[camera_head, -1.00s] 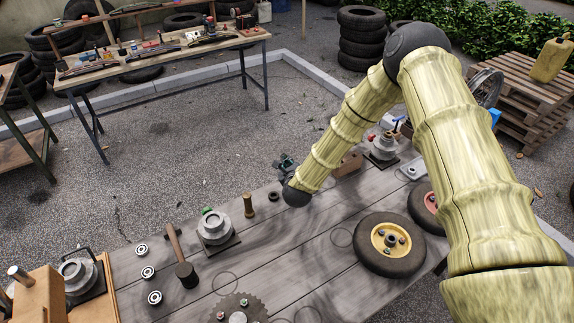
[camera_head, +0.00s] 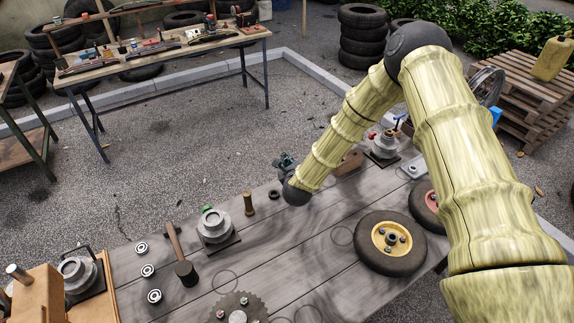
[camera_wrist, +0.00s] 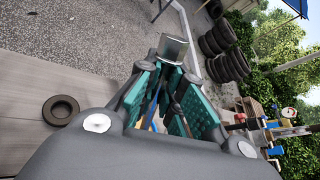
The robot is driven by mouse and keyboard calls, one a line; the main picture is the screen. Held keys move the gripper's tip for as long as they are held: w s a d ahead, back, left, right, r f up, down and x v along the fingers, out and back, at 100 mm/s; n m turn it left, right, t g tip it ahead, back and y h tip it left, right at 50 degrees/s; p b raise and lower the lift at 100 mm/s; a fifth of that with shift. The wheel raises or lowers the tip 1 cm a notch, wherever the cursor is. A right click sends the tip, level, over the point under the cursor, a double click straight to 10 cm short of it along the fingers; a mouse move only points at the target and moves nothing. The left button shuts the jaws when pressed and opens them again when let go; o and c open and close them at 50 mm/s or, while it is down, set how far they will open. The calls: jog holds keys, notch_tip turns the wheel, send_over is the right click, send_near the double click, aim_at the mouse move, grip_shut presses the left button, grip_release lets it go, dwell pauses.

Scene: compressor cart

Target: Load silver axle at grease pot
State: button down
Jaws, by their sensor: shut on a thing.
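In the wrist view, my gripper (camera_wrist: 172,90) is shut with its teal pads around a silver axle (camera_wrist: 173,47), whose wider metal end sticks out past the fingertips. The lower part of the axle is hidden between the pads. In the head view, my gripper (camera_head: 286,162) is small and dark at the bench's far edge, mostly hidden by my arm, and the axle cannot be made out there. I cannot tell which item is the grease pot. Grey round fixtures stand on the bench, one with a green part (camera_head: 214,226), one with red and blue parts (camera_head: 384,145).
A dark ring (camera_head: 273,195) and a brass pin (camera_head: 249,204) lie near my gripper; the ring also shows in the wrist view (camera_wrist: 61,110). A mallet (camera_head: 185,272), bearing rings, a gear (camera_head: 240,308) and a yellow-hubbed wheel (camera_head: 389,243) occupy the bench (camera_head: 320,250).

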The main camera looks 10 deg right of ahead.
jog(key=shift+s+f+b, duration=0.1)
jog(key=shift+f+b, duration=0.4)
jog(key=shift+b, duration=0.3)
dwell(2.8)
jog(key=shift+r+p, duration=0.8)
jog(key=shift+r, duration=2.75)
jog(key=shift+r, duration=0.1)
